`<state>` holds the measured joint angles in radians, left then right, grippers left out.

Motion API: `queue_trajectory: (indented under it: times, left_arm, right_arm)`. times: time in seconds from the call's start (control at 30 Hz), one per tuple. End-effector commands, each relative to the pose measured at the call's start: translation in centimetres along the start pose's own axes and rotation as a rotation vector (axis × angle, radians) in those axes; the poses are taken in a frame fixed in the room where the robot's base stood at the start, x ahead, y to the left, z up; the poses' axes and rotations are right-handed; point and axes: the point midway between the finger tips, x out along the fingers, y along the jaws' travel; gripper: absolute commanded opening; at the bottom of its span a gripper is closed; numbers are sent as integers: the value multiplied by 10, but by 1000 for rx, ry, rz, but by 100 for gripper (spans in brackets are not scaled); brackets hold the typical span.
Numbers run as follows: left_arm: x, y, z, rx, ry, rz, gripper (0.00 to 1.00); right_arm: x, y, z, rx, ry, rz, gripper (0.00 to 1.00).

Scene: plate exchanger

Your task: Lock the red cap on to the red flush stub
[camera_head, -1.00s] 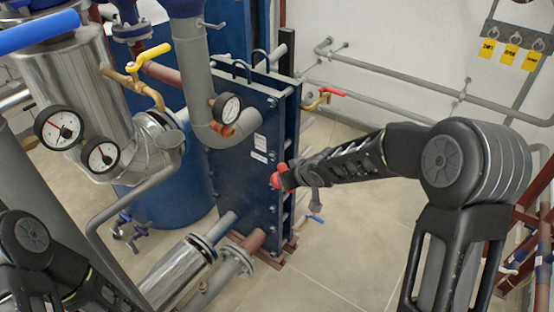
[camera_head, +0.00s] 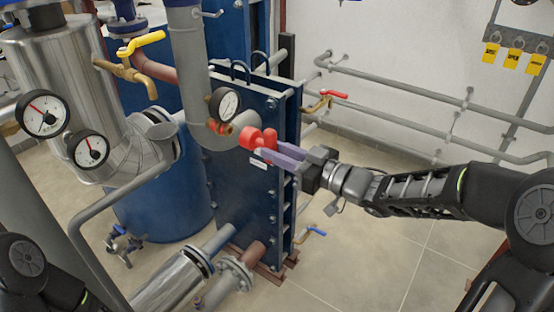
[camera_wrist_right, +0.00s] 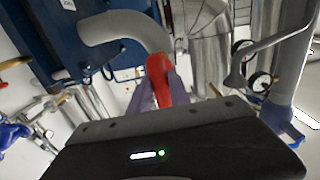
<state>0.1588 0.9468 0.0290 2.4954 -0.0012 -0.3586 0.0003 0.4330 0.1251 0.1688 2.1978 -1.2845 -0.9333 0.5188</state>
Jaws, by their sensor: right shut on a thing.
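My right gripper (camera_head: 276,151), with purple fingers, is shut on the red cap (camera_head: 257,138). It holds the cap in the air in front of the upper part of the dark blue plate exchanger (camera_head: 240,190). In the right wrist view the red cap (camera_wrist_right: 158,78) shows between the two fingers. A small red-orange fitting (camera_head: 219,127) sits just left of the cap in the head view, below a round gauge; a gap separates them in the picture. I cannot tell for sure whether this fitting is the red flush stub. My left gripper is out of view.
A thick grey pipe (camera_head: 186,62) bends beside the gauge (camera_head: 224,103), close to the cap. A red-handled valve (camera_head: 328,95) stands behind the exchanger to the right. Two more gauges hang at the left. The floor (camera_head: 375,255) at the right is clear.

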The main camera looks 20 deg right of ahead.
Motion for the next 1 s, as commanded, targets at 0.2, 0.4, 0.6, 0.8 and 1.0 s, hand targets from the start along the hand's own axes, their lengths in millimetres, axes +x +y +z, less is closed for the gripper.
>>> queue_trajectory:
  times: [0.2,0.4,0.6,0.8,1.0]
  left_arm:
    - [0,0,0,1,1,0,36]
    - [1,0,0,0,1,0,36]
    - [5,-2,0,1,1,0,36]
    - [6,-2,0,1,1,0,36]
    - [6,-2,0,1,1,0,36]
  right_arm:
    - [-1,-2,-3,0,9,-8,0]
    - [2,-2,-2,0,8,-7,0]
    - [14,-2,-2,0,9,-7,0]
    - [20,-2,-3,1,8,-6,0]
    - [20,-2,-3,0,8,-6,0]
